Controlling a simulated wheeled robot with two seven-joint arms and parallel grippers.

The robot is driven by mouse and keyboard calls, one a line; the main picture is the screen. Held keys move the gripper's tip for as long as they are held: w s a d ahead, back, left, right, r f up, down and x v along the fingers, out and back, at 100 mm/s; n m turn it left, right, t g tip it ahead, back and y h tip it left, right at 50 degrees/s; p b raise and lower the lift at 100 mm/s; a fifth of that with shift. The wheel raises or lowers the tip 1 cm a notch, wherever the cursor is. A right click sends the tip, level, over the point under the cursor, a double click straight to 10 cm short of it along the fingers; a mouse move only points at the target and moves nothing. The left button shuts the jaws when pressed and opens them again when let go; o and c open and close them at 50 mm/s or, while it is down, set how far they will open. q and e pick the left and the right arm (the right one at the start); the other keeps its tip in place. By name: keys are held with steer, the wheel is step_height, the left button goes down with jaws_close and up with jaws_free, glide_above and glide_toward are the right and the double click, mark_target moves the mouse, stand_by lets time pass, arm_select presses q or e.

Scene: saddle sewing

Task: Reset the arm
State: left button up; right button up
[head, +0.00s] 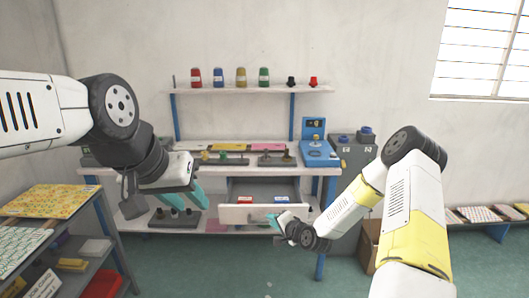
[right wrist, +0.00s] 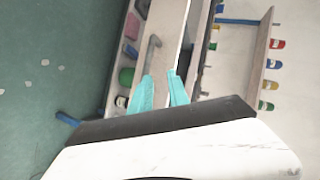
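My left gripper (head: 187,199) hangs in front of the workbench on the left, its teal fingers apart and nothing seen between them. My right gripper (head: 274,218) is at the front of a pulled-out drawer (head: 238,214). In the right wrist view its teal fingers (right wrist: 161,82) are apart, close to the grey drawer handle (right wrist: 152,52). I cannot tell whether a finger touches the handle or the drawer front. A red and a blue item (head: 246,200) lie in the drawer.
The workbench (head: 105,171) holds tools and a blue device (head: 318,152). A shelf (head: 250,90) above carries several coloured spools. A rack with a yellow sheet (head: 45,201) stands at the left. A grey cabinet (head: 355,153) stands right of the bench.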

steer(key=s+d+r+n+g+h, duration=0.1)
steer(key=s+d+r+n+h, duration=0.2)
steer(key=r, duration=0.5)
steer(key=s+d+r+n+g, duration=0.2)
steer(key=s+d+r, duration=0.15)
steer(key=r, duration=0.35)
steer(key=s+d+r+n+g+h, duration=0.15)
steer(key=s+r, duration=0.25)
steer(key=r, duration=0.4)
steer(key=s+r+n, duration=0.1)
steer(key=s+r, duration=0.2)
steer(key=s, duration=0.5)
steer(key=s+d+r+n, duration=0.1)
steer(key=s+r, duration=0.3)
steer(key=s, duration=0.4)
steer(key=s+d+r+n+g, duration=0.1)
steer(key=s+r, duration=0.2)
steer(key=s, duration=0.5)
steer(key=shift+d+r, duration=0.15)
steer(key=shift+r, duration=0.1)
